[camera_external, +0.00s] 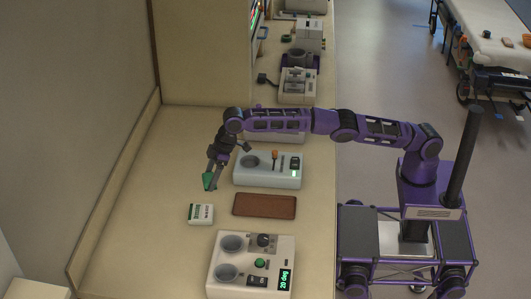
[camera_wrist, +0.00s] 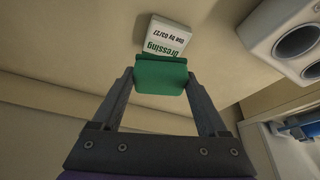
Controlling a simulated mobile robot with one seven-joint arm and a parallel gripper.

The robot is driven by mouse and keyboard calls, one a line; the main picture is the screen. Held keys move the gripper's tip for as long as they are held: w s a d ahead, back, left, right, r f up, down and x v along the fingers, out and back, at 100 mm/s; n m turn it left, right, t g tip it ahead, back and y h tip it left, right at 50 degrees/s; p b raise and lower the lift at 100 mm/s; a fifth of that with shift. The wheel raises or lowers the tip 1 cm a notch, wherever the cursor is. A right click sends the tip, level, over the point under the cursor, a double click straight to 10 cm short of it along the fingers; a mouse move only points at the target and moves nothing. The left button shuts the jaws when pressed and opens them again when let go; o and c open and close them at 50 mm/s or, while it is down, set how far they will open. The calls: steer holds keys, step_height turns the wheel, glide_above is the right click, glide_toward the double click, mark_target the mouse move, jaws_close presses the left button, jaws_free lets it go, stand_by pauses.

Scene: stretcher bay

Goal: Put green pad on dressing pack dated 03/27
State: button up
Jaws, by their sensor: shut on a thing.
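The green pad (camera_wrist: 160,76) is held between the two fingers of my gripper (camera_wrist: 161,80) in the wrist view. In the external view my gripper (camera_external: 210,181) is shut on the pad (camera_external: 208,180), above the counter. The dressing pack (camera_wrist: 168,38) is a small white block with a green band, lettered "dressing" and "Use by 03/27". In the external view the pack (camera_external: 200,215) lies flat on the counter, just below the gripper in the picture. In the wrist view the pad covers the pack's near edge; I cannot tell whether they touch.
A brown tray or mat (camera_external: 264,205) lies right of the pack. A white device with two cups (camera_external: 251,264) stands at the front, and another device (camera_external: 267,169) stands behind the mat. The counter (camera_external: 135,215) left of the pack is clear.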

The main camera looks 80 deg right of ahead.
mark_target(208, 207)
steer(key=shift+w+d+f, duration=0.25)
steer(key=shift+d, duration=0.05)
step_height(208, 207, down, 10)
steer(key=shift+r, duration=0.15)
steer(key=shift+b, duration=0.3)
steer(key=shift+f, duration=0.2)
steer(key=o, duration=1.2)
steer(key=shift+r, duration=0.3)
steer(key=v, duration=1.1)
steer(key=shift+s+d+r, duration=0.15)
steer(key=shift+r, duration=0.15)
